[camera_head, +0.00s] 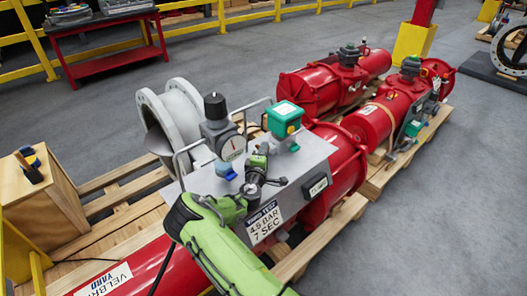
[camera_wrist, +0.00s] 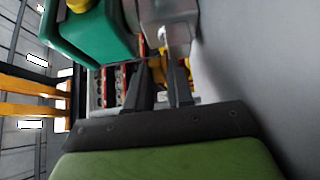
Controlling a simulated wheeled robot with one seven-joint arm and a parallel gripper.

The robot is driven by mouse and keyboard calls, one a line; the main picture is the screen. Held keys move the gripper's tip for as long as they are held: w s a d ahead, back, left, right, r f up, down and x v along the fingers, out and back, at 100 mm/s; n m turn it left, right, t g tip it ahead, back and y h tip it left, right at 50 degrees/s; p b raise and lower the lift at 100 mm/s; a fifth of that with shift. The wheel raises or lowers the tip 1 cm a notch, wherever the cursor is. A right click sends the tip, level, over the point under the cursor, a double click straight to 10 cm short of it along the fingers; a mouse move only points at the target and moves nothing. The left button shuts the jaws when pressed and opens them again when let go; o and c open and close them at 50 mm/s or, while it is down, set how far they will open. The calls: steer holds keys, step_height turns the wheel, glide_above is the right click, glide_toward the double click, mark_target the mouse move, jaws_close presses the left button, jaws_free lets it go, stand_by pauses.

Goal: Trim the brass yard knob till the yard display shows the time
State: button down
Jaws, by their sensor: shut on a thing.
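My gripper (camera_head: 274,181) is over the grey panel (camera_head: 312,158) on the red actuator in the head view. In the wrist view my gripper's two dark fingers (camera_wrist: 160,72) are close together, shut on what looks like the brass yard knob. Only a small yellow-brass patch shows between them; the rest is hidden by the fingers. The yard display (camera_head: 317,187) is a small dark window on the panel, right of my gripper; its reading is too small to make out. A white sign (camera_head: 263,222) below reads 4.5 BAR 7 SEC.
A gauge (camera_head: 233,148) under a black-topped regulator (camera_head: 215,106) stands left of my gripper. A green box (camera_head: 285,119) with a yellow button is behind it, and close in the wrist view (camera_wrist: 92,30). More red actuators (camera_head: 320,90) lie on pallets behind.

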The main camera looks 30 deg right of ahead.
steer(key=n+t+y, duration=0.1)
steer(key=y, duration=0.1)
steer(key=n+t+y, duration=0.1)
steer(key=n+y, duration=0.1)
steer(key=d+n+t+y, duration=0.1)
steer(key=n+t+y, duration=0.1)
steer(key=shift+s+d+r+p, duration=0.1)
steer(key=shift+s+r+p, duration=0.2)
steer(key=shift+r, duration=0.05)
steer(key=n+y, duration=0.1)
steer(key=y, duration=0.1)
steer(key=n+y+p, duration=0.1)
steer(key=y, duration=0.1)
steer(key=n+t+y+p, duration=0.1)
steer(key=shift+d+r+y, duration=0.1)
steer(key=shift+d+y, duration=0.15)
steer(key=shift+y, duration=0.15)
steer(key=shift+d+n+y+p, duration=0.15)
steer(key=shift+n+y+p, duration=0.35)
steer(key=shift+n+y, duration=0.45)
steer(key=shift+d+n+y+p, duration=0.1)
steer(key=shift+n+y+p, duration=0.45)
steer(key=shift+y, duration=0.7)
steer(key=shift+n, duration=0.3)
steer(key=c, duration=1.1)
jaws_free()
steer(key=shift+f, duration=0.2)
steer(key=shift+f, duration=0.1)
